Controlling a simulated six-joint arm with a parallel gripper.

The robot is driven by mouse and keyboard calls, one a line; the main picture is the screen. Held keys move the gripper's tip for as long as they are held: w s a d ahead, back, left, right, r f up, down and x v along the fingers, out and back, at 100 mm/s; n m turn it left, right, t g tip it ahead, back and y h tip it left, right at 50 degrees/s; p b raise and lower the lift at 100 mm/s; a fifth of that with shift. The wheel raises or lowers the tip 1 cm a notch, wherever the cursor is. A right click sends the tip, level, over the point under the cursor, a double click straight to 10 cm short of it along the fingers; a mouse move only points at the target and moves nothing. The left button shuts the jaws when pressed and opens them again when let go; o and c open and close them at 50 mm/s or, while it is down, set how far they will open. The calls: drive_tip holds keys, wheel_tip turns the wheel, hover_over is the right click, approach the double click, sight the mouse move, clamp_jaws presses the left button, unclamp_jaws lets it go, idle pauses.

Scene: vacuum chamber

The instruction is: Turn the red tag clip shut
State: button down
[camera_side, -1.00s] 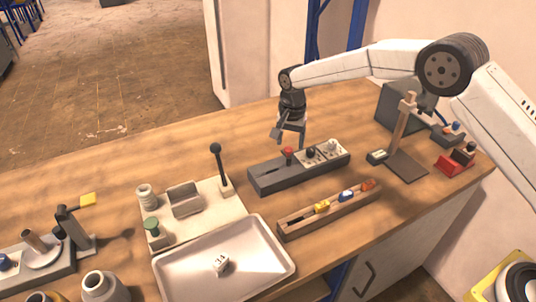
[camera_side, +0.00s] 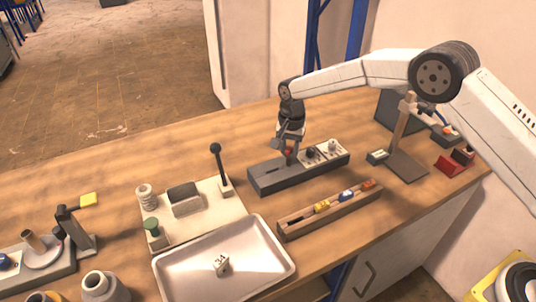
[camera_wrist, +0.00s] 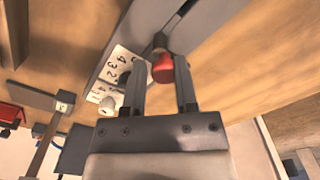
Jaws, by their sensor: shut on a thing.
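A red knob (camera_side: 289,153) stands on a short post on a long dark grey block (camera_side: 275,181) in the middle of the bench. My gripper (camera_side: 287,148) points down and is shut on this knob. In the wrist view the red knob (camera_wrist: 163,68) sits between my two fingers, with the grey block (camera_wrist: 137,33) beneath. A red angled piece (camera_side: 450,165) lies at the far right of the bench, well away from my gripper. I cannot tell from the pictures which red thing is the tag clip.
A white plate with knobs (camera_side: 322,150) covers the block's right end. A wooden rack (camera_side: 300,227) with coloured pieces lies in front. A metal tray (camera_side: 180,271) is front left, and a base with a black-knobbed lever (camera_side: 216,149) stands left. The bench behind the block is clear.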

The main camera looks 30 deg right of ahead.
drive_tip(key=shift+n, duration=0.4)
drive_tip(key=n, duration=0.8)
drive_tip(key=shift+n, duration=0.3)
drive_tip(key=n, duration=0.8)
drive_tip(key=shift+n, duration=0.3)
drive_tip(key=shift+c, duration=1.9)
unclamp_jaws()
drive_tip(key=shift+r, duration=0.1)
